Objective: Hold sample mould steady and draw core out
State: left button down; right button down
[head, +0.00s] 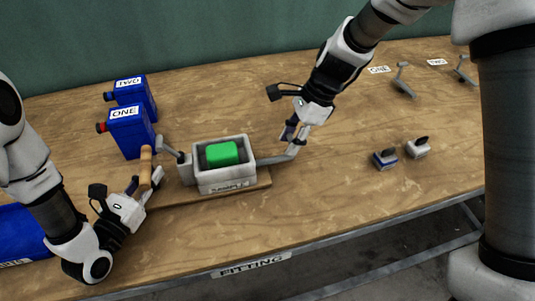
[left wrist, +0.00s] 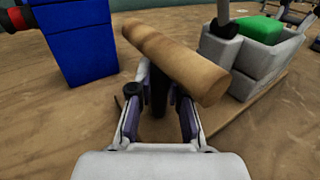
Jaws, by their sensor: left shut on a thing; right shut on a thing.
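The sample mould (head: 225,184) is a pale grey open box on a thin wooden board, with a green block (head: 221,153) in its top. A grey bar sticks out of its right side, and my right gripper (head: 294,137) is shut on the bar's bent end. A short lever with a dark knob stands at the mould's left. My left gripper (head: 145,190) is shut on a wooden handle (head: 146,166) left of the mould. In the left wrist view the wooden handle (left wrist: 175,62) lies tilted above the fingers, with a dark stem between them. Whether the handle joins the mould is hidden.
Blue containers labelled ONE (head: 131,134) and TWO (head: 136,92) stand at the back left. Two small knobbed pieces, one blue-based (head: 385,159) and one grey (head: 417,148), sit at right. Grey levers stand by labels at the far right. The front right table is clear.

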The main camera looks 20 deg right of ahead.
jog(key=shift+d+f, duration=0.1)
jog(key=shift+d, duration=1.15)
jog(key=c, duration=0.7)
grip_release()
jog(key=shift+d, duration=0.1)
pick_arm(q)
jog(key=c, duration=1)
grip_release()
jog(key=shift+c, duration=0.2)
pick_arm(e)
jog(key=v, duration=1.2)
